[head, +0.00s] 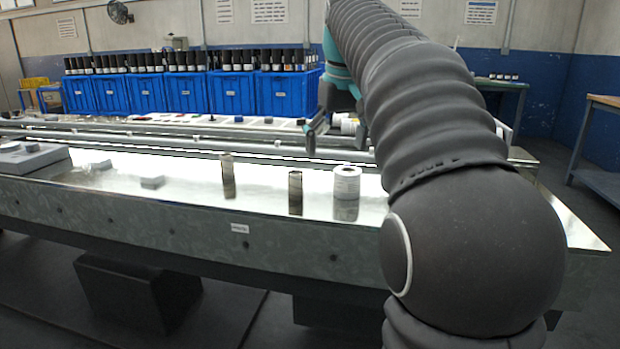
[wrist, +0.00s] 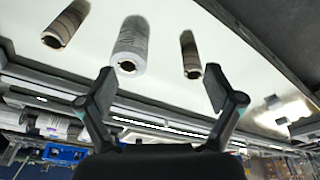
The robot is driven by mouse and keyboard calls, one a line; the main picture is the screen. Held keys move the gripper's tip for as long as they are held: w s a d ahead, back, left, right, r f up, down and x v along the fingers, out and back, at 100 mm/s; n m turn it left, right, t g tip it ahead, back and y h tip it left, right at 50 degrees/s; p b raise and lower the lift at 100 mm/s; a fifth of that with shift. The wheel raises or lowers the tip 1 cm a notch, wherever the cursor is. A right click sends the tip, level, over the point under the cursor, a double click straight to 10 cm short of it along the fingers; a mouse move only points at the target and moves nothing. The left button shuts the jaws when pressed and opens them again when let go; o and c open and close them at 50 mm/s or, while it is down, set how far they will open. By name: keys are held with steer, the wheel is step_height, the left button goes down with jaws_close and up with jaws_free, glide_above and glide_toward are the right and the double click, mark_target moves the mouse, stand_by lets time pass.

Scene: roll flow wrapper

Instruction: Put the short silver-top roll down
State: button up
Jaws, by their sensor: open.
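Three rolls stand upright on the shiny metal table (head: 120,175): a slim brown-grey roll (head: 228,164), a second slim brown-grey roll (head: 295,182) and a wider white-grey roll (head: 346,182). The wrist view shows the wide roll (wrist: 131,42) between two slim rolls, one at left (wrist: 66,22) and one at right (wrist: 190,52). I cannot tell which one is the short silver-top roll. My gripper (wrist: 158,88) is open with nothing between its fingers, apart from the rolls. In the head view my gripper (head: 315,134) is partly hidden by my arm, above the table's far side.
Blue bins (head: 235,92) with dark-topped items stand behind. The table between block and rolls is clear.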

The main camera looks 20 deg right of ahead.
steer(key=v, duration=0.2)
glide_above(346, 179)
steer(key=w+d+g, duration=0.1)
steer(key=f, duration=0.4)
steer(key=w+f, duration=0.1)
steer(key=f, duration=0.2)
steer(key=shift+w+d, duration=0.1)
steer(key=shift+d, duration=0.1)
steer(key=shift+w+d+f+b, duration=0.1)
steer(key=shift+w+f+b, duration=0.05)
steer(key=shift+f, duration=0.85)
steer(key=shift+w+f+b, duration=0.1)
steer(key=shift+f+b, duration=0.1)
steer(key=shift+f, duration=0.75)
steer(key=shift+w+d+f+b, duration=0.1)
steer(key=shift+w+f+b, duration=0.05)
steer(key=shift+f, duration=0.85)
steer(key=shift+a, duration=0.1)
steer(key=c, duration=1.5)
steer(key=shift+r, duration=0.15)
